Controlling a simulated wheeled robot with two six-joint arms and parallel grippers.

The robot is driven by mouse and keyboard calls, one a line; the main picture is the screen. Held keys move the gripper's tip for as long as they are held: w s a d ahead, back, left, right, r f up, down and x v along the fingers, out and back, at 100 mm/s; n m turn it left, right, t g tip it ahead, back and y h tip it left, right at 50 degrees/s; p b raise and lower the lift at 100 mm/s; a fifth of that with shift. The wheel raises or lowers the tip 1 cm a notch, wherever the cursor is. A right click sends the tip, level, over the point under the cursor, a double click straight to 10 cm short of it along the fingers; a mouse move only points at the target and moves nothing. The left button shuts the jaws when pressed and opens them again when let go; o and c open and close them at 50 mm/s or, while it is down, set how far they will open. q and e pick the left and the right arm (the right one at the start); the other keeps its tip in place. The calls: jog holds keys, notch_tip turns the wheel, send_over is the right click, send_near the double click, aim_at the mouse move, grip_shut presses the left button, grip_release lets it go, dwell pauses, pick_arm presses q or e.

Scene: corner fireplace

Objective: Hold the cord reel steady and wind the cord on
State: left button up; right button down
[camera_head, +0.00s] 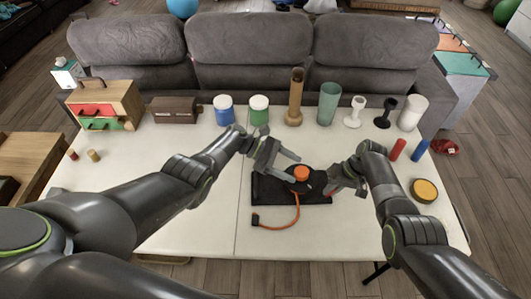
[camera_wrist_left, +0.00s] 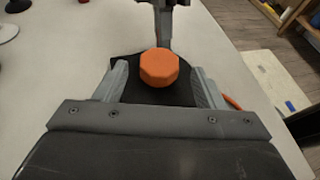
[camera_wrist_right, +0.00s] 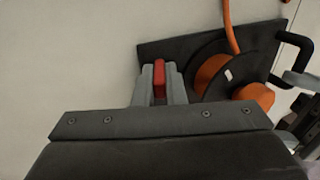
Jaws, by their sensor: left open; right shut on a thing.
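The cord reel has a black base (camera_head: 318,198) on the table, black discs (camera_wrist_right: 222,70) and an orange hub (camera_wrist_right: 208,74). Its orange knob (camera_head: 301,173) also shows in the left wrist view (camera_wrist_left: 159,68). The orange cord (camera_head: 296,212) runs off the reel and curves left across the table to a black plug (camera_head: 255,220). My left gripper (camera_head: 296,168) is open, its fingers on either side of the knob in its wrist view; contact is unclear. My right gripper (camera_head: 333,188) is shut on a small red part (camera_wrist_right: 159,78) at the side of the reel.
Jars (camera_head: 224,110), a brown bottle (camera_head: 295,97), a green glass (camera_head: 328,103) and several other items line the back edge before a grey sofa. Red (camera_head: 397,150) and blue (camera_head: 419,150) cylinders and a yellow-topped disc (camera_head: 425,190) lie right.

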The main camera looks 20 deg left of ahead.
aim_at(300, 179)
pick_arm(q)
jog(key=v, duration=0.9)
jog(key=shift+a, duration=0.25)
jog(key=s+d+f+n+t, duration=0.1)
jog(key=s+d+f+n+t+y, duration=0.1)
jog(key=s+f+n+t, duration=0.1)
jog(key=shift+f, duration=0.15)
jog(key=shift+s+n+t, duration=0.25)
jog(key=shift+n+t, duration=0.15)
jog(key=shift+t, duration=0.1)
jog(key=shift+s+r+n+t+y, duration=0.7)
jog(key=shift+s+r+n+t, duration=1)
jog(key=shift+s+r+t, duration=0.15)
jog(key=x, duration=1.2)
jog(key=shift+w+d, duration=0.1)
jog(key=shift+d, duration=0.15)
jog(key=shift+c, duration=0.2)
